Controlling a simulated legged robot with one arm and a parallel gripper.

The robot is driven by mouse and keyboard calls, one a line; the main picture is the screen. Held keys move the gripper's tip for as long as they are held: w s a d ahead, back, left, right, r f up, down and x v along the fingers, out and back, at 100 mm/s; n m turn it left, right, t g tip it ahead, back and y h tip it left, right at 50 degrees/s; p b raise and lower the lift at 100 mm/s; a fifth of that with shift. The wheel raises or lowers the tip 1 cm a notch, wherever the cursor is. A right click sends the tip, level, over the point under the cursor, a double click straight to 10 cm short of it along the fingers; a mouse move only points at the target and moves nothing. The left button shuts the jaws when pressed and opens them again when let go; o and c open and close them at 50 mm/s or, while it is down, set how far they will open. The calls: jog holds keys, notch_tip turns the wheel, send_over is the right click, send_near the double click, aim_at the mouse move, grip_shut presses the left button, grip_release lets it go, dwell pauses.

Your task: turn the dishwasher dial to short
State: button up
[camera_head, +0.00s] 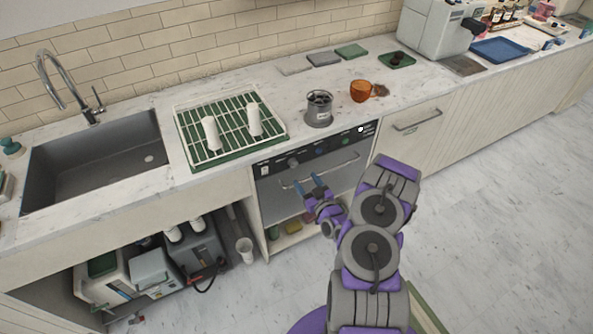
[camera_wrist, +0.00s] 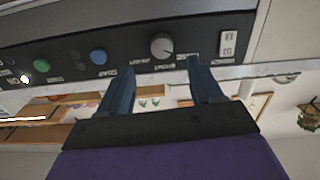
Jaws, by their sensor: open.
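The dishwasher (camera_head: 287,202) is under the counter, with a dark control panel (camera_head: 338,144) along its top front. The grey round dial (camera_head: 293,163) is on the panel's left part. In the wrist view the dial (camera_wrist: 162,46) shows a pale pointer mark toward the lower right; labels around it are too blurred to read. My gripper (camera_head: 307,181) is in front of the dishwasher, below and slightly right of the dial. In the wrist view my gripper (camera_wrist: 161,66) has its two blue fingers apart and empty, the dial just beyond and between their tips, apparently untouched.
A blue button (camera_wrist: 98,57), a green button (camera_wrist: 41,66) and a white switch (camera_wrist: 228,43) share the panel. The dishwasher handle bar (camera_head: 330,172) runs below it. A dish rack (camera_head: 230,132) and metal canister (camera_head: 319,109) stand on the counter above. The floor at right is clear.

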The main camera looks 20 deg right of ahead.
aim_at(295, 166)
jog(key=w, duration=0.2)
jog(key=w+b, duration=0.1)
jog(key=w, duration=0.1)
jog(key=w+a+b, duration=0.1)
jog(key=w, duration=0.2)
jog(key=shift+w+d, duration=0.1)
jog(key=shift+w, duration=0.25)
jog(key=shift+d, duration=0.3)
jog(key=shift+a, duration=0.25)
jog(key=c, duration=0.5)
jog(key=shift+d, duration=0.1)
jog(key=c, duration=0.6)
jog(key=shift+o, duration=0.2)
